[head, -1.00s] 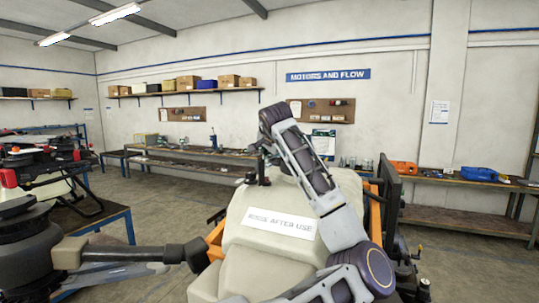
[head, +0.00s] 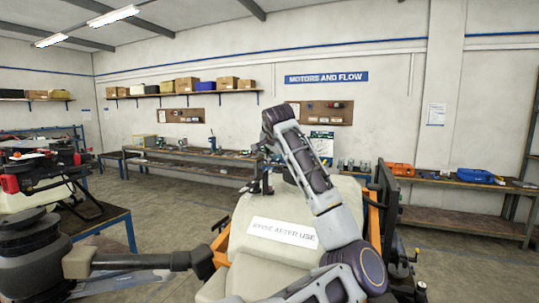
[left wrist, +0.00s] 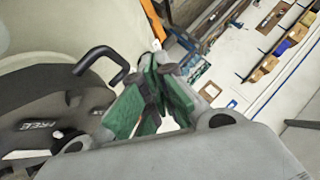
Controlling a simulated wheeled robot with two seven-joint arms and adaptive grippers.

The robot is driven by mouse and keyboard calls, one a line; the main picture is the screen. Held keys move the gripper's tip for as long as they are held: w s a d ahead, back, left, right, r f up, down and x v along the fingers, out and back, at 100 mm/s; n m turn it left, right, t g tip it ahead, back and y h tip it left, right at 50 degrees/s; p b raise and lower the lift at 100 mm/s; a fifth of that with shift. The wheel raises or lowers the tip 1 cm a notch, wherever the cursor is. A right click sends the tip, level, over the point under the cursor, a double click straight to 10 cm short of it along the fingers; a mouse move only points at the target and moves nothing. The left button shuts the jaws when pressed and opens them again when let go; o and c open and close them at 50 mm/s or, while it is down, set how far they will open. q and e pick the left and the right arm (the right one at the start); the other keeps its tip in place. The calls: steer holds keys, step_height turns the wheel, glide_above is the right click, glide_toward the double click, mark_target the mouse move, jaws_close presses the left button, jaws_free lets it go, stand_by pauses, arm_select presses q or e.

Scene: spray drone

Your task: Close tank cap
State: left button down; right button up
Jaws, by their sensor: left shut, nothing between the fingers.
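A cream tank (head: 262,258) with a "RINSE AFTER USE" label stands in front of me in the head view. It also fills the upper left of the left wrist view (left wrist: 40,25). A black round part with "FREE" lettering, which looks like the tank cap (left wrist: 40,118), lies at the left of the wrist view beside my fingers. A black hooked handle (left wrist: 103,62) rises near it. My left gripper (left wrist: 153,98), with green pads, is shut and empty, apart from the hook. My right gripper is not in view.
An orange frame (head: 374,212) and a dark panel (head: 388,200) stand right of the tank. A blue-legged table (head: 100,217) with equipment is at the left. Benches (head: 200,160) line the back wall. Open floor lies between.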

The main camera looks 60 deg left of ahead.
arm_select(q)
steer(key=s+d+r+b, duration=0.2)
steer(key=s+d+r, duration=0.2)
steer(key=s+r, duration=0.2)
steer(key=shift+r, duration=0.65)
